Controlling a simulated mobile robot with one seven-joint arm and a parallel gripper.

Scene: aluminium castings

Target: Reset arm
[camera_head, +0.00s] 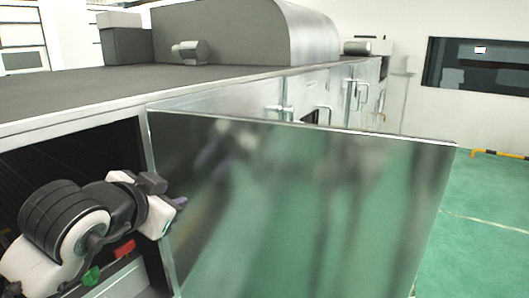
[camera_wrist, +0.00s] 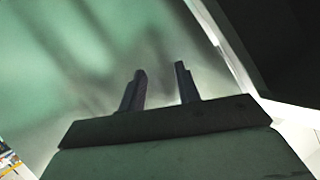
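My gripper (camera_head: 180,203) is at the left, in front of the dark opening of a metal cabinet (camera_head: 60,112) and close to its open door (camera_head: 300,205). In the wrist view my gripper (camera_wrist: 160,75) shows two dark fingers standing apart with nothing between them. The door's shiny, green-reflecting face (camera_wrist: 85,60) fills much of that view behind the fingers. Whether the fingers touch the door cannot be told. My arm bends in from the lower left of the head view.
The cabinet's dark interior (camera_head: 25,180) is left of the door. A small red thing (camera_head: 124,249) and a green thing (camera_head: 91,276) show below my arm. A grey device (camera_head: 190,52) stands on the cabinet top. Green floor (camera_head: 485,220) at right is clear.

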